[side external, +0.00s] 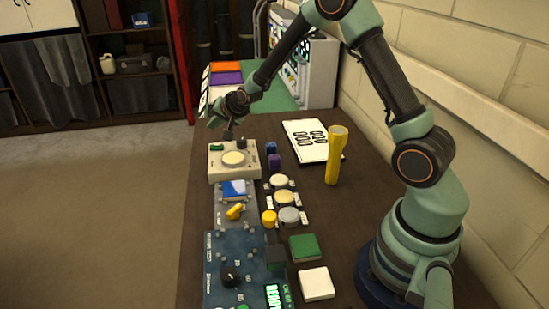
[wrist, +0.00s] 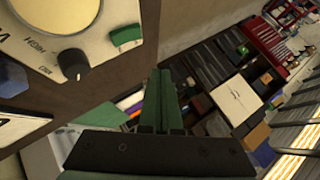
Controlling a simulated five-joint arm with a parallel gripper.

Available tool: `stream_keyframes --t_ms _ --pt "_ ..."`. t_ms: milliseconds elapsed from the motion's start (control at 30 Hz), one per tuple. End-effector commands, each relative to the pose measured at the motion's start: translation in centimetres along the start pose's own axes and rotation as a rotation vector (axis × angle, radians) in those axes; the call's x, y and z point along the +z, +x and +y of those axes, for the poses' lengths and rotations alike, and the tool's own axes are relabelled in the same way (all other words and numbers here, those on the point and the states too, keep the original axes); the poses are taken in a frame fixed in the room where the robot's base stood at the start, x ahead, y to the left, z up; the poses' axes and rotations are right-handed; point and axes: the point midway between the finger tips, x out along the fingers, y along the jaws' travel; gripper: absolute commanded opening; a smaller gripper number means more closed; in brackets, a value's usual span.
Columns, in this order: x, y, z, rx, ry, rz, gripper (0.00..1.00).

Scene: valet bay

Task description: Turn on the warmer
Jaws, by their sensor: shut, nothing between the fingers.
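The warmer is a cream box (side external: 216,173) with a round pale plate (side external: 233,158) on top, at the far end of the row of devices. It has a green rocker switch (side external: 217,148) and a dark knob (side external: 241,143) along its far edge. In the wrist view the switch (wrist: 126,36), the knob (wrist: 75,63) and part of the yellowish plate (wrist: 60,30) show at upper left, with printed lettering beside the knob. My gripper (side external: 228,132) is shut and empty, just above the warmer's far edge by the switch and knob. I cannot tell whether it touches. The fingers (wrist: 160,78) also show in the wrist view.
A yellow cylinder (side external: 336,155) stands upright right of the warmer, near a white number plate (side external: 305,134). Dark blue and purple small blocks (side external: 273,155) stand close to its right side. Round buttons and a blue control panel (side external: 218,270) lie nearer.

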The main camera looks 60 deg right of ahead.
Motion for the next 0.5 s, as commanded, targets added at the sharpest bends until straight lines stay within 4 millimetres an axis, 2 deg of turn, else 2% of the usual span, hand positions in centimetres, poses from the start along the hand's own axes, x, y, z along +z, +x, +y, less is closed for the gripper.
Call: stream_keyframes --t_ms 200,500 --pt "1.5 1.9 1.3 -0.001 0.000 -0.004 0.00" --pt "2.3 2.9 1.9 -0.005 0.000 -0.004 0.00"
